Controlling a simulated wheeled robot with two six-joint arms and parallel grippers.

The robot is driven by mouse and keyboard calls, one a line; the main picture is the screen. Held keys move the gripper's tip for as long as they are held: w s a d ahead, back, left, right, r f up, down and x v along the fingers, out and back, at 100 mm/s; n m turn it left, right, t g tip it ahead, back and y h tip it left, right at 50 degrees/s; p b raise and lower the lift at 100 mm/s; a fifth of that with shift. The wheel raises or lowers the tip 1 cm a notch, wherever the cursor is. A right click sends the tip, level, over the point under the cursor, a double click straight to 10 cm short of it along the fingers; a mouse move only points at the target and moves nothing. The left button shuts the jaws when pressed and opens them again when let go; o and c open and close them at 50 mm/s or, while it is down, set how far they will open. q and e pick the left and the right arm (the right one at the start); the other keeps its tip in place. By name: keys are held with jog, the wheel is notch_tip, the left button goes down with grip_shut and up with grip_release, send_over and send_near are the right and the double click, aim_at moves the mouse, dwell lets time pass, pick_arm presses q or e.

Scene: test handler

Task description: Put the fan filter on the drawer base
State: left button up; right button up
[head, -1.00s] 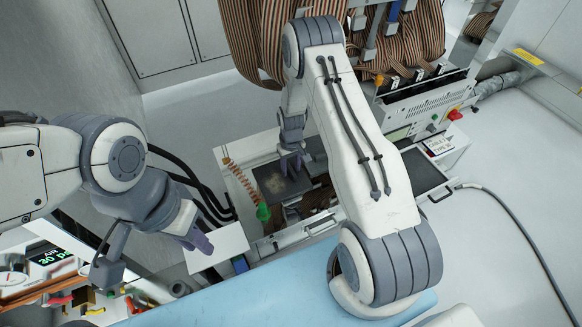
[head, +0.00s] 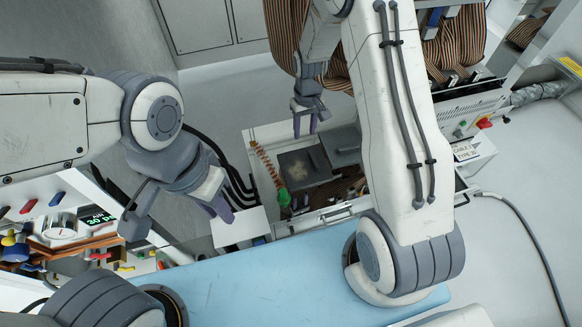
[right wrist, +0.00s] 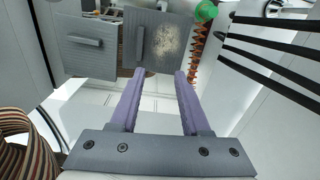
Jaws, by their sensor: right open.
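A dark square panel with a dusty tan patch, which looks like the fan filter (head: 296,171), lies flat in the left part of an open drawer (head: 328,212). The dusty panel also shows in the right wrist view (right wrist: 168,42), with a bar handle along one edge. I cannot tell how much of the drawer base lies under it. My right gripper (head: 305,134) is open and empty beyond the panel; its purple fingers show apart in the right wrist view (right wrist: 160,76). My left gripper (head: 222,212) is left of the drawer, its finger gap unclear.
A second grey plate (right wrist: 88,45) with a handle sits beside the dusty panel. A coiled orange hose (head: 266,165) with a green end (head: 284,197) runs along the drawer's left side. A blue mat (head: 260,283) lies in front. Ribbon cables (head: 452,50) hang behind.

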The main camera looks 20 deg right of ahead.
jog(key=s+a+r+n, duration=0.2)
jog(key=s+a+r, duration=0.3)
jog(key=a+r, duration=0.4)
jog(key=s+a+r+n, duration=0.2)
jog(key=s+r, duration=0.3)
jog(key=s, duration=0.6)
jog(key=s+a+r+n, duration=0.2)
jog(key=s+r, duration=0.4)
jog(key=s, duration=0.6)
jog(key=shift+s+a+y, duration=0.25)
jog(key=shift+a+y, duration=0.15)
jog(key=shift+a, duration=0.4)
